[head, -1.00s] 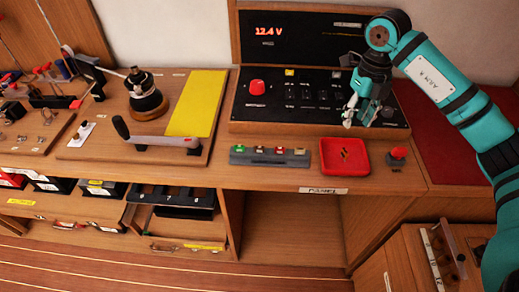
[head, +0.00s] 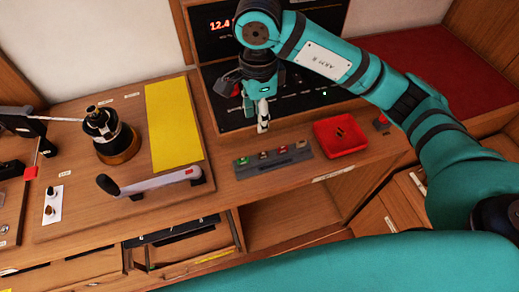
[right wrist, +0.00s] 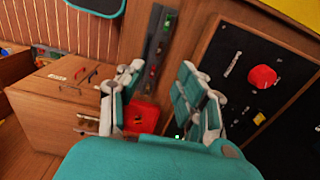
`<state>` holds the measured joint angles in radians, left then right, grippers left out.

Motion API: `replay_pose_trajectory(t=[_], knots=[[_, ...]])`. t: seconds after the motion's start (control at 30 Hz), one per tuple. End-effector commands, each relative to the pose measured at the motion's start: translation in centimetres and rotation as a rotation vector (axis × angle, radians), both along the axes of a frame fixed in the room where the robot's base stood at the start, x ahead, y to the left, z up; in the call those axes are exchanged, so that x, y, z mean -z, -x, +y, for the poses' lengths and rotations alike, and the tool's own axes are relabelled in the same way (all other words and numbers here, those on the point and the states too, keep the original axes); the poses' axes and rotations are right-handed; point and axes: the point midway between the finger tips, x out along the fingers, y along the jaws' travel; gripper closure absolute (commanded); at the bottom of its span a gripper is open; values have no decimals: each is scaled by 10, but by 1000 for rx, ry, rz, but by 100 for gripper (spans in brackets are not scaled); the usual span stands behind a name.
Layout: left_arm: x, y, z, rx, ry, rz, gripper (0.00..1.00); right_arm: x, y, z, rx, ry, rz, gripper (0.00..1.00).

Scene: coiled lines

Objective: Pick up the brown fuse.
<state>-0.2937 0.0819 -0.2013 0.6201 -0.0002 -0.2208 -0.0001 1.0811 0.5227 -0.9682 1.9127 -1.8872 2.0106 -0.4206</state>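A red square tray (head: 341,135) stands on the bench top, with small dark marks or pieces in it too small to identify. To its left a grey strip (head: 273,161) holds several small coloured pieces, green, red and pale among them. I cannot tell for sure which piece is the brown fuse. My right gripper (head: 263,126) points down just behind the strip, near the black panel's front edge. In the right wrist view its fingers (right wrist: 160,78) are spread with nothing between them; the red tray (right wrist: 146,115) shows beyond. My left gripper is out of view.
The black panel (head: 292,104) stands behind, partly covered by my right arm. A lever with a dark grip (head: 150,184), a yellow sheet (head: 172,120) and a dark round device (head: 113,135) are to the left. A red button (head: 381,122) is right of the tray.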

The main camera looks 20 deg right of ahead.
Motion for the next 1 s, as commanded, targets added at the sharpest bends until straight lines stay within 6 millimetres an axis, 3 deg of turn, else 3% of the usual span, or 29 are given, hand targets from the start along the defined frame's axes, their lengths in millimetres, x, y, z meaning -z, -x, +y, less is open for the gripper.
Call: replay_pose_trajectory(t=[0.1,0.2,0.4,0.6,0.83,1.0], knots=[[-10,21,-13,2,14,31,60,25,2,0,2,0,8,64],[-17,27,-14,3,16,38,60,47,2,-1,4,1,9,64],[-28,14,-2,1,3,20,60,84,1,0,5,0,5,64],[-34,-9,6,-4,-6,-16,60,100,0,0,5,1,2,64],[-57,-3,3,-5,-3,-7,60,127,-1,-1,7,0,7,64],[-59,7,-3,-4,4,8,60,148,-3,-1,6,-1,2,64]])
